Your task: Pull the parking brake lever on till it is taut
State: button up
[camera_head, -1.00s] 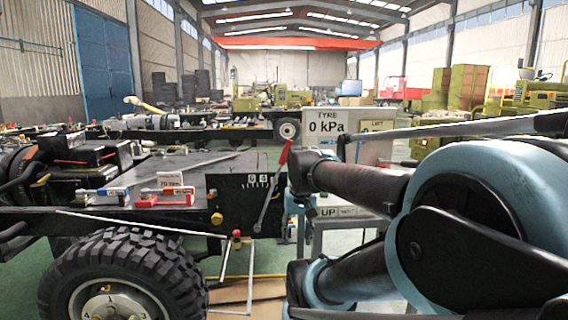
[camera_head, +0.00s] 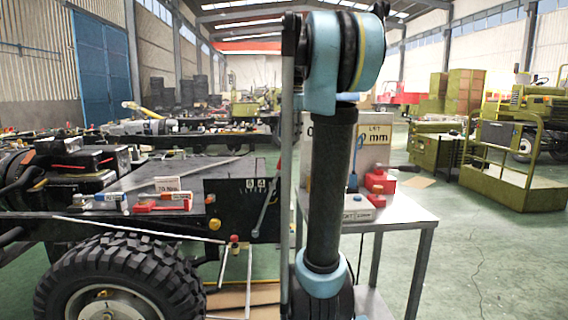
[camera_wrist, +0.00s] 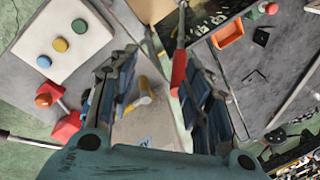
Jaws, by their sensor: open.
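The parking brake lever (camera_head: 266,207) is a grey rod with a red grip, leaning up and right beside a dark marked plate (camera_head: 230,205) on the chassis side. In the head view my upright arm stands just right of it, and my gripper is not made out there. In the wrist view my gripper (camera_wrist: 158,68) is open, with a dark blue finger on each side. The lever's red grip (camera_wrist: 179,70) shows close to the right finger, its rod running up the picture. I cannot tell whether they touch.
A metal trolley (camera_head: 405,212) on the right bears a red-and-white item and a display board (camera_head: 372,146), partly hidden by my arm. The wrist view shows a white box with coloured buttons (camera_wrist: 62,42).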

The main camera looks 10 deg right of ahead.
notch_tip(320, 180, up, 4)
jog(key=f+m, duration=0.1)
jog(key=m, duration=0.1)
send_over(285, 159)
jog(key=d, duration=0.2)
jog(key=f, duration=0.5)
jog(key=w+a+f, duration=0.1)
jog(key=f, duration=0.5)
jog(key=w+a+f, duration=0.1)
jog(key=f, duration=0.4)
jog(key=shift+f, duration=0.25)
jog(key=shift+d, duration=0.1)
grip_shut()
